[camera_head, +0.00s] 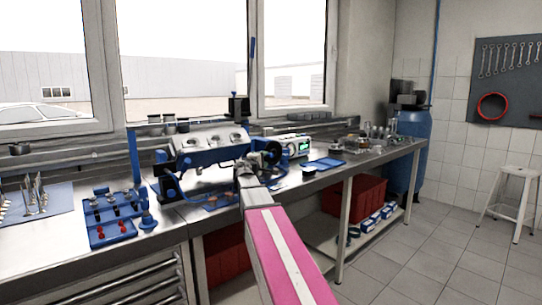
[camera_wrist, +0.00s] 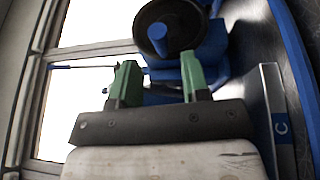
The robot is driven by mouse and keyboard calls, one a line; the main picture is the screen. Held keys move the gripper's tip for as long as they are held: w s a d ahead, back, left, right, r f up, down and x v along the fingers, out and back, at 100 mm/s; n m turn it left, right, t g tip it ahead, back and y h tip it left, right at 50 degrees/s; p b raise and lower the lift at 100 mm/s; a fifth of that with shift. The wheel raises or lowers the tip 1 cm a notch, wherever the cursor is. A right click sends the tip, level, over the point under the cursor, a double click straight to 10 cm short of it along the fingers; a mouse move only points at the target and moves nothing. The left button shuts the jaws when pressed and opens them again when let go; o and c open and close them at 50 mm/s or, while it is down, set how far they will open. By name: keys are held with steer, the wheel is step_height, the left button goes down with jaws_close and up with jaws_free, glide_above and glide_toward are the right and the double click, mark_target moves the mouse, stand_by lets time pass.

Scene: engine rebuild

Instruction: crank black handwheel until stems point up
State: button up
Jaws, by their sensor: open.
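The black handwheel (camera_head: 272,151) is at the right end of the blue stand (camera_head: 166,184) on the workbench. A grey cylinder head (camera_head: 210,146) is held in the stand, with round recesses on the face seen; I cannot make out stems. My gripper (camera_wrist: 160,72) has two green fingers spread apart with nothing between them, below the wheel in that picture. In the head view, my arm's end is beside the handwheel and the fingers are hard to see.
A blue tray (camera_head: 112,232) with small parts is at left on the bench. A small device with a green screen (camera_head: 303,146) and another blue tray (camera_head: 324,163) are right of the stand. A white stool (camera_head: 511,194) stands on the open floor at right.

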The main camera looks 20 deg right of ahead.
mark_target(269, 155)
steer(key=x, duration=0.8)
jaws_close()
